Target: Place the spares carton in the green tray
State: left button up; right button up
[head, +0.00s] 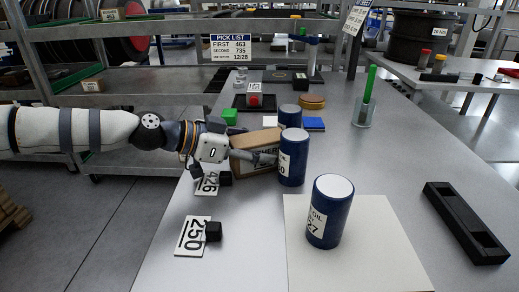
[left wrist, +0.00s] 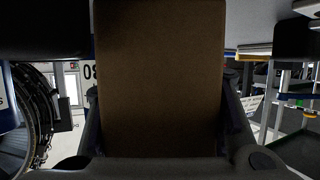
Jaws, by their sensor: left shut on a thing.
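My left gripper (head: 250,157) reaches in from the left over the near table and is shut on the brown spares carton (head: 258,138). The carton is tilted, just left of a blue drum, and part of it is hidden by the gripper. I cannot tell whether it touches the table. In the left wrist view, the carton (left wrist: 160,75) fills the middle between the fingers. I cannot make out the green tray for certain; a flat green strip (head: 128,19) shows on the rack at the back left. My right gripper is not in view.
Blue drums (head: 293,160) (head: 329,212) stand on the table, one on a pale mat (head: 365,265). A green block (head: 229,116), number cards (head: 192,236), a clear holder with a green rod (head: 364,110) and a black slotted bar (head: 465,222) lie around. The right-middle table is clear.

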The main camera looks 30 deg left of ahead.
pick_arm(q)
jog(key=o, duration=1)
jog(key=shift+f, duration=0.1)
jog(key=shift+o, duration=1)
